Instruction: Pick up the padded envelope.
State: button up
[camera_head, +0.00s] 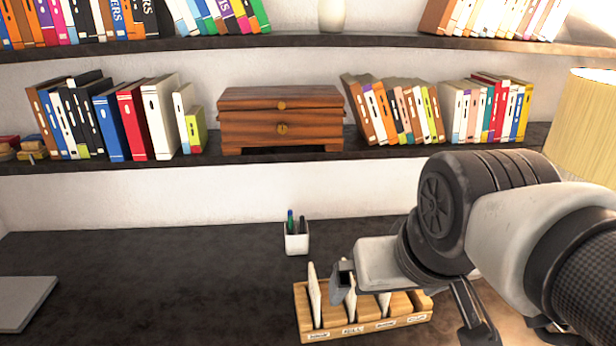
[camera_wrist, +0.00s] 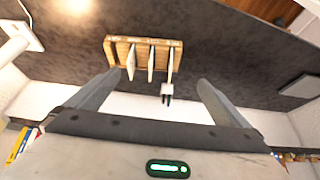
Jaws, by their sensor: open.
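A wooden sorter (camera_head: 365,329) with labelled slots stands on the dark desk and holds three pale, upright envelopes. They are a left one (camera_head: 314,297), a middle one (camera_head: 351,302) and a right one (camera_head: 384,303); I cannot tell which is padded. My gripper (camera_head: 412,308) is above the sorter and partly blocks the middle and right envelopes. In the wrist view my gripper (camera_wrist: 160,78) is open and empty, its fingers spread wide. The sorter (camera_wrist: 112,50) and its envelopes show beyond the fingertips, apart from them.
A white pen cup (camera_head: 297,243) stands behind the sorter. A flat grey object (camera_head: 24,302) lies at the desk's left. Shelves with books and a wooden chest (camera_head: 281,121) overhang the back. A lamp (camera_head: 586,125) is at the right. The desk's left middle is clear.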

aim_at(314, 294)
jog(key=i+j, duration=0.1)
jog(key=j, duration=0.65)
jog(key=i+j, duration=0.15)
jog(key=j, duration=0.25)
jog(key=j+z, duration=0.25)
jog(key=j, duration=0.2)
jog(key=j+z, duration=0.3)
jog(key=j, duration=0.15)
jog(key=z, duration=0.95)
jog(key=i+j, duration=0.05)
